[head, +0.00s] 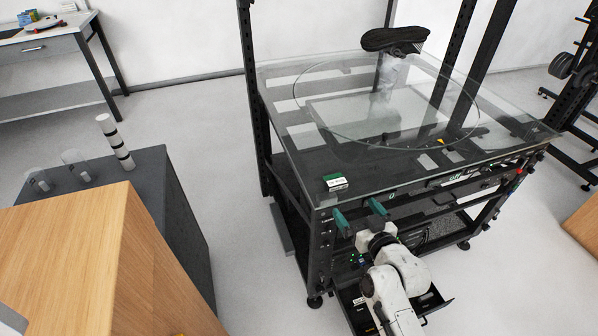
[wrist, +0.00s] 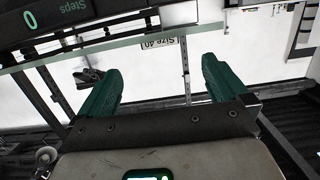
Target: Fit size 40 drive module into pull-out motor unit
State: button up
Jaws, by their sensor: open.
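A small green-and-white box (head: 336,182) sits on the near left corner of the glass-topped rig; its label is too small to read in the head view. A white "Size 40" label (wrist: 160,42) shows between my fingers in the wrist view; the body behind it is not clear. My gripper (head: 360,214) is open and empty at the rig's front edge, just below and right of the box. Its two green fingers also show wide apart in the wrist view (wrist: 160,72). A black pulled-out drawer (head: 435,301) shows low at the front, partly hidden by my arm.
The glass top (head: 290,110) carries a round clear disc and a dark shoe (head: 395,39) on a stand. A "0 Steps" display (wrist: 60,18) crosses the upper left wrist view. A wooden block (head: 100,255) and grey cabinet (head: 180,205) stand left. Floor between cabinet and rig is clear.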

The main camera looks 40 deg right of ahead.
send_near(335, 179)
jog(key=shift+w+a+f, duration=0.1)
jog(key=shift+w+f, duration=0.1)
jog(key=shift+w, duration=0.2)
jog(key=shift+w+f, duration=0.2)
jog(key=shift+w, duration=0.25)
jog(key=shift+d+p+x, duration=0.15)
jog(key=shift+p+x, duration=0.1)
jog(key=shift+x, duration=1.2)
jog(key=shift+d+p+x, duration=0.15)
jog(key=shift+p+x, duration=0.05)
jog(key=shift+x, duration=1.25)
jog(key=shift+r, duration=0.2)
jog(key=c, duration=1.1)
